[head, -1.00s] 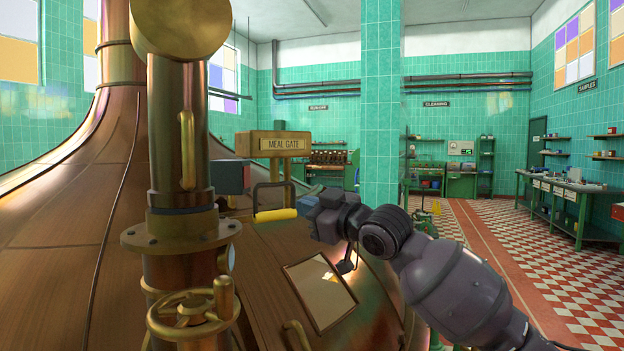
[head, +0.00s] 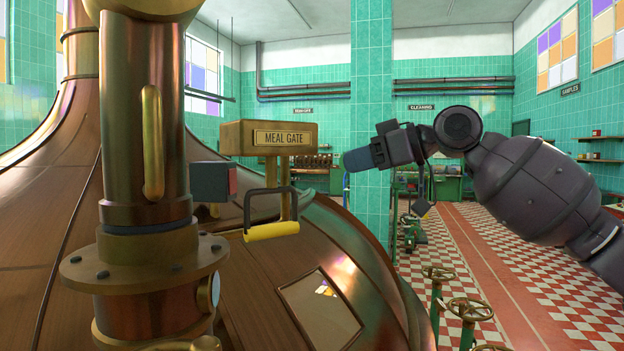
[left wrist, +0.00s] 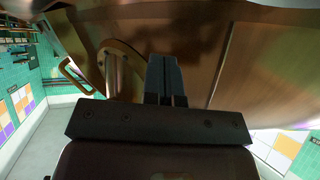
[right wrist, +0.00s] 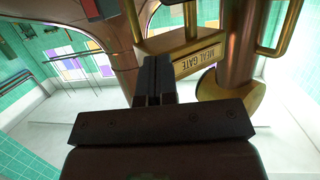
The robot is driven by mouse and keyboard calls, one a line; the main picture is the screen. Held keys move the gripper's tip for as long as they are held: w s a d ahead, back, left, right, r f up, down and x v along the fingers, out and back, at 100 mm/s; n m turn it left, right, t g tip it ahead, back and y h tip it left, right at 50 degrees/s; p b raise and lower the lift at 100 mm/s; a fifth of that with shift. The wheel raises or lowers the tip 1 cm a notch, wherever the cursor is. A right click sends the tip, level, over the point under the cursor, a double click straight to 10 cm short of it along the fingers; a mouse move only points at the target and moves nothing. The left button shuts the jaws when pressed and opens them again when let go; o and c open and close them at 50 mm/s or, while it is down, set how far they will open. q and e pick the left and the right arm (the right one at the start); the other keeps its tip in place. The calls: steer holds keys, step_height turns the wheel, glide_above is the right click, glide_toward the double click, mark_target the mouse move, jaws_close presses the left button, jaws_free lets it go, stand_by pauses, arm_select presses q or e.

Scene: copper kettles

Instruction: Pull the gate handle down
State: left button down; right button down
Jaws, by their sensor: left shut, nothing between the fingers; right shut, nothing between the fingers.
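The gate handle is a dark U-shaped bail with a yellow grip (head: 271,231). The yellow grip is at the bottom of the bail. My right gripper (head: 356,160) is shut and empty, to the right of the handle and higher in the picture, apart from it. In the right wrist view its closed fingers (right wrist: 153,75) show near the sign; I cannot make out the yellow grip there. My left gripper (left wrist: 165,75) is shut and empty in the left wrist view, near copper surfaces.
A copper column with a bolted flange (head: 145,270) stands left of the handle. The copper kettle dome with a glass hatch (head: 320,308) lies below. A tiled pillar (head: 371,90) stands behind my right gripper. Valve wheels (head: 469,309) and checkered floor are at right.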

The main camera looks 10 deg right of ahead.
mark_target(271, 182)
arm_select(q)
steer(key=shift+s+a+f, duration=0.1)
steer(key=shift+s+f, duration=0.4)
steer(key=shift+s, duration=0.3)
arm_select(e)
steer(key=shift+s+f+g, duration=0.15)
steer(key=shift+s+g, duration=0.15)
steer(key=shift+s, duration=0.15)
arm_select(q)
steer(key=shift+w, duration=0.1)
arm_select(e)
steer(key=shift+a, duration=0.15)
arm_select(q)
steer(key=shift+w+b, duration=0.2)
steer(key=shift+b, duration=0.1)
arm_select(e)
steer(key=x, duration=0.9)
steer(key=shift+w+a+f, duration=0.2)
steer(key=shift+w+a, duration=0.05)
steer(key=shift+a, duration=0.05)
arm_select(q)
steer(key=shift+s+f, duration=0.1)
steer(key=shift+s, duration=0.05)
